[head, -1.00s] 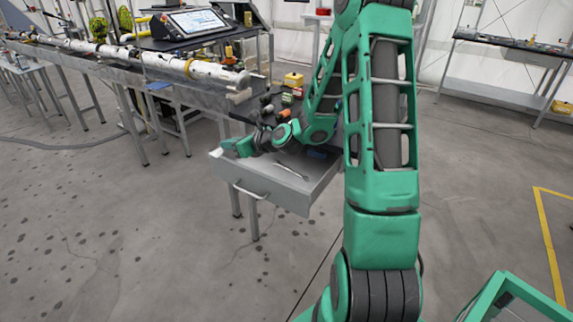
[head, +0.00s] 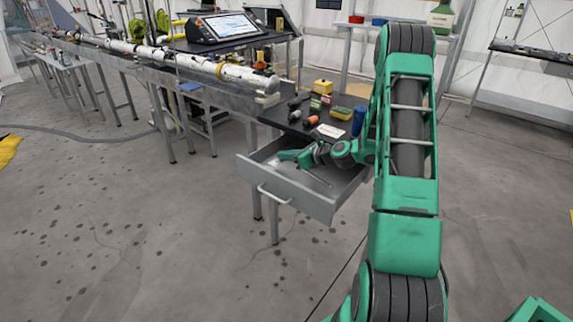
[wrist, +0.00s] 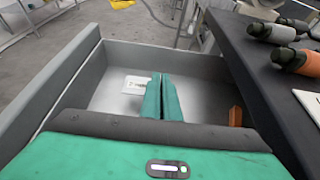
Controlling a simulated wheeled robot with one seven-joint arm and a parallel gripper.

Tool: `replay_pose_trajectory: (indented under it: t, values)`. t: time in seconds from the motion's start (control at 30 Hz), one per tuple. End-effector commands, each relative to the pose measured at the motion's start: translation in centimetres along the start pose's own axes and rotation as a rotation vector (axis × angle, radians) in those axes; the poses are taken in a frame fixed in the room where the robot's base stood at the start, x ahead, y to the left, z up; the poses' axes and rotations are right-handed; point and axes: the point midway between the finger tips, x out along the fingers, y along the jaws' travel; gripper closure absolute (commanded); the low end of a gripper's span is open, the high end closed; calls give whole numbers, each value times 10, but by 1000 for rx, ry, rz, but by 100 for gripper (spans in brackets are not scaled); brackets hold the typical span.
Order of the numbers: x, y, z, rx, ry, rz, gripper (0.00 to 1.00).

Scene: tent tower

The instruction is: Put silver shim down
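My gripper (head: 292,156) is inside the open grey drawer (head: 290,198), above its floor, in the head view. In the wrist view my gripper's two green fingers (wrist: 163,84) point down into the drawer, side by side with only a narrow gap. I cannot make out a silver shim between them. A thin light strip (head: 317,178) shows on the drawer floor in the head view; I cannot tell what it is. A small white card with dark print (wrist: 136,84) lies in the drawer, left of the fingers.
An orange piece (wrist: 235,116) is at the drawer's right side. The black tabletop (head: 285,117) beside the drawer holds several tools, a yellow box (head: 323,86) and a blue cylinder (head: 358,121). A long bench with a white tube (head: 200,66) stands at the left.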

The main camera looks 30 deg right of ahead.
Motion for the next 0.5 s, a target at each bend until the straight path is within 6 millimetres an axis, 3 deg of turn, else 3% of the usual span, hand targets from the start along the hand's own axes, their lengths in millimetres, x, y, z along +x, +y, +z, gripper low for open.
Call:
replay_pose_trajectory:
  t: [0.23, 0.5]
  values:
    - [12, 0, -31, 3, 2, 0, 100]
    - [12, -1, -32, 1, 1, -1, 100]
